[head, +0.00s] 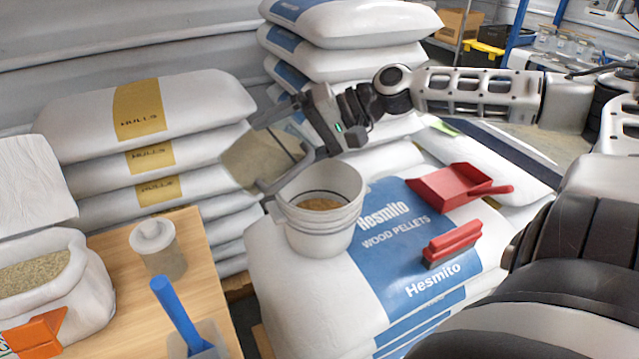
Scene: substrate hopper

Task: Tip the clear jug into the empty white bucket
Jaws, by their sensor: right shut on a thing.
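The clear jug (250,160) is tilted well over beside and above the white bucket (318,242), its see-through wall showing a tan colour. My right gripper (284,150) is shut on the jug, and its fingers cover part of it. The bucket stands upright on the stacked pellet bags, just below and right of the jug. Brown material lies inside the bucket, so it is not empty. I cannot tell how much is left in the jug. My left gripper is out of view.
The wood pellet bags (388,255) carry a red dustpan (450,187) and a red brush (453,245). Hulls bags (85,120) are stacked behind left. A wooden table (207,300) holds a lidded container (160,255), a blue-handled scoop (178,312) and an open sack (85,290).

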